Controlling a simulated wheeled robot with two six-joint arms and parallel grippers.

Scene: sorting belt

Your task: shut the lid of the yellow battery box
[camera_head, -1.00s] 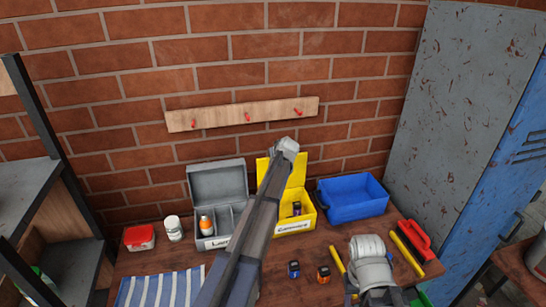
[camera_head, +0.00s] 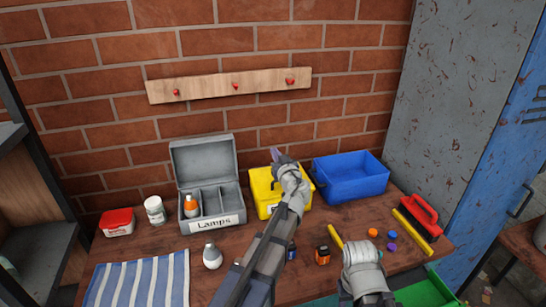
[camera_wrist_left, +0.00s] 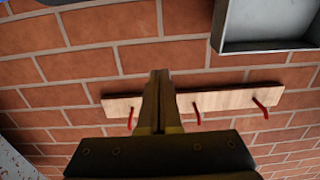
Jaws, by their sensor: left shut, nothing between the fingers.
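The yellow battery box (camera_head: 262,186) stands on the bench between the grey Lamps box and the blue bin. Its lid no longer stands upright behind it and looks lowered. My arm covers much of the top, so I cannot tell whether the lid is fully shut. My left gripper (camera_head: 276,155) is over the back of the box, its fingers pointing toward the wall. In the left wrist view the fingers (camera_wrist_left: 160,100) are shut and empty. My right wrist is at the front right; its fingers are hidden.
The open grey Lamps box (camera_head: 213,224) stands left of the yellow box. The blue bin (camera_head: 350,190) is close on its right. A white bulb (camera_head: 212,257), small batteries (camera_head: 322,255) and colored caps (camera_head: 391,237) lie in front. A peg rail (camera_head: 230,85) hangs on the brick wall.

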